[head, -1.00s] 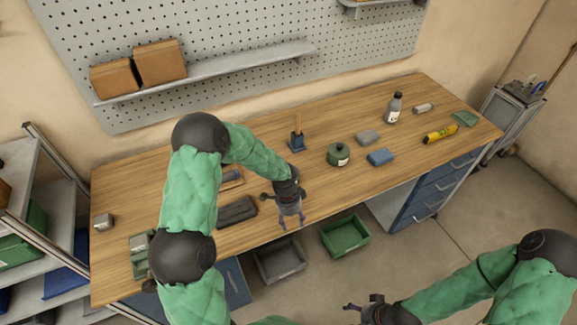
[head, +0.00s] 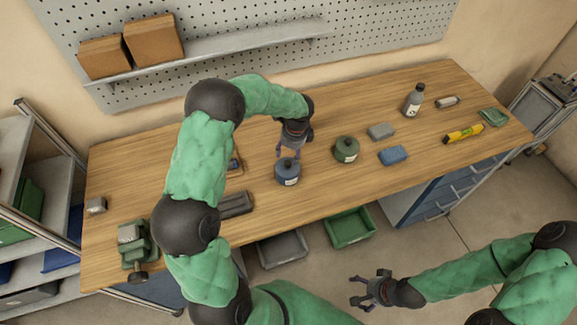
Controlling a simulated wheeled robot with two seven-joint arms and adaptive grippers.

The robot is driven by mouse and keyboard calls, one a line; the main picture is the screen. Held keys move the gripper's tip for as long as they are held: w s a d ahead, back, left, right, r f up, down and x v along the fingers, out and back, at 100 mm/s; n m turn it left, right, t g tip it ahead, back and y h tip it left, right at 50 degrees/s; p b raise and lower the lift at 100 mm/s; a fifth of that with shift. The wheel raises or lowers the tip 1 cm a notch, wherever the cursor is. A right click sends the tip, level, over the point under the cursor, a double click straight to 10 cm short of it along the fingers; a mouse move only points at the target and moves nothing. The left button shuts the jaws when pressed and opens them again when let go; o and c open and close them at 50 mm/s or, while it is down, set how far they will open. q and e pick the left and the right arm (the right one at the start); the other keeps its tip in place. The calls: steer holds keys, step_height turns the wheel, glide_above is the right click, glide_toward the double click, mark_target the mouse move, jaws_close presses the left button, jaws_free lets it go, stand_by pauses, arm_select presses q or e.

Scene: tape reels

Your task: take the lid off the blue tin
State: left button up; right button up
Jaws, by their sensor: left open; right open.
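The blue tin (head: 288,176) stands upright near the front edge of the workbench, with a pale label on its side and its dark lid (head: 287,163) on top. My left gripper (head: 288,156) is open and points down, its fingertips close to the top of the lid. I cannot tell whether the fingers touch the lid. My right gripper (head: 357,292) is open and empty, in front of the bench and low in the view. A similar green tin (head: 346,152) with its lid on stands to the right of the blue tin.
A grey block (head: 381,132), a blue block (head: 393,156), a bottle (head: 413,102) and a yellow tool (head: 464,133) lie or stand further right. A dark tray (head: 235,205) lies left of the blue tin. Green (head: 349,229) and grey (head: 283,250) bins sit below the bench edge.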

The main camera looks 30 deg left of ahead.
mark_target(288, 162)
arm_select(q)
steer(key=shift+s+f, duration=0.2)
steer(key=shift+f, duration=0.2)
step_height(288, 162, down, 4)
steer(key=shift+w+a+f, duration=0.1)
steer(key=shift+f, duration=0.1)
jaws_close()
